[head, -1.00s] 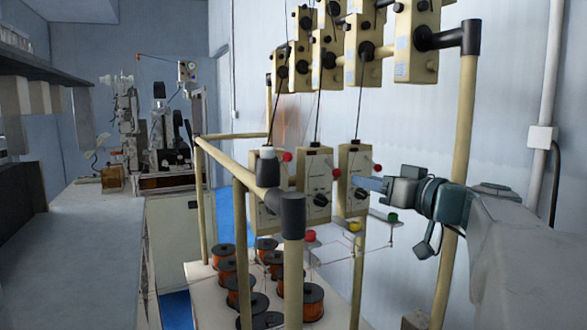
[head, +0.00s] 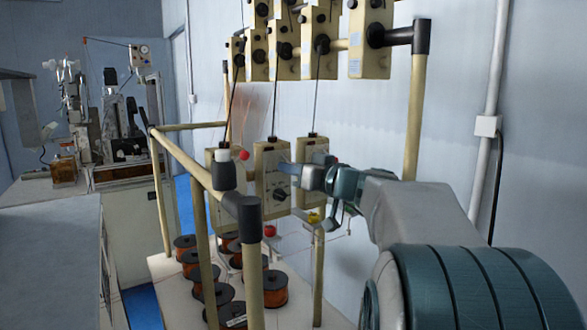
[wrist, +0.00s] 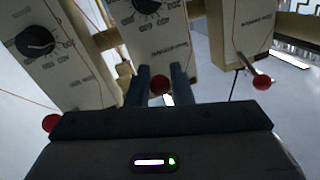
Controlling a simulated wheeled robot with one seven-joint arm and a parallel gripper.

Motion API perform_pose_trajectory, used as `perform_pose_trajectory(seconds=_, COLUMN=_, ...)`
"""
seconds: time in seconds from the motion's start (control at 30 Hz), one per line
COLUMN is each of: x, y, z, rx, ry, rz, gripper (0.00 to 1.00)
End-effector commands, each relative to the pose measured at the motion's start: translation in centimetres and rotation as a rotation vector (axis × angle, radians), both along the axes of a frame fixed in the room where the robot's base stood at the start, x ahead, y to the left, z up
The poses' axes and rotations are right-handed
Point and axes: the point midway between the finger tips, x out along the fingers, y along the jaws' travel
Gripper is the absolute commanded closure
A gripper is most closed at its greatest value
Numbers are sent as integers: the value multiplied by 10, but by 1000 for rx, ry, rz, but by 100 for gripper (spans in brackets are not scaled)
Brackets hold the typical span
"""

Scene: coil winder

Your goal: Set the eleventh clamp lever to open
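Cream tension boxes stand in a lower row on the frame; a middle box (head: 271,180) has a black knob and red-tipped levers show near the boxes. In the wrist view, one red lever ball (wrist: 160,84) lies between the two fingers of my gripper (wrist: 161,75). The fingers are apart, one on each side of the ball; contact is unclear. Another red ball (wrist: 51,123) is at the left, and a third red ball (wrist: 262,82) on a thin lever is at the right. In the head view my gripper (head: 290,170) is in front of the boxes. I cannot tell which lever is the eleventh.
Cream frame posts (head: 169,155) and a black-capped post (head: 249,218) stand left of my arm. Copper wire spools (head: 275,288) sit below. An upper row of boxes (head: 370,40) hangs above. A white wall pipe (head: 487,140) is at right.

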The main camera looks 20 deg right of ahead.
Motion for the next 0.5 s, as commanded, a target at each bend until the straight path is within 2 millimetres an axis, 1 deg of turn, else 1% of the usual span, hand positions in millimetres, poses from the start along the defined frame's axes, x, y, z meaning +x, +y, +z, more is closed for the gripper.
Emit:
perform_pose_trajectory(seconds=0.03, x=0, y=0, z=0, rx=0, ry=0, rz=0, gripper=94)
perform_pose_trajectory(seconds=0.07, x=0, y=0, z=0, rx=0, ry=0, rz=0, gripper=100)
perform_pose_trajectory(seconds=0.33, x=-1, y=0, z=2, rx=-4, ry=13, rz=1, gripper=100)
perform_pose_trajectory(seconds=0.5, x=-2, y=0, z=6, rx=-15, ry=64, rz=0, gripper=100)
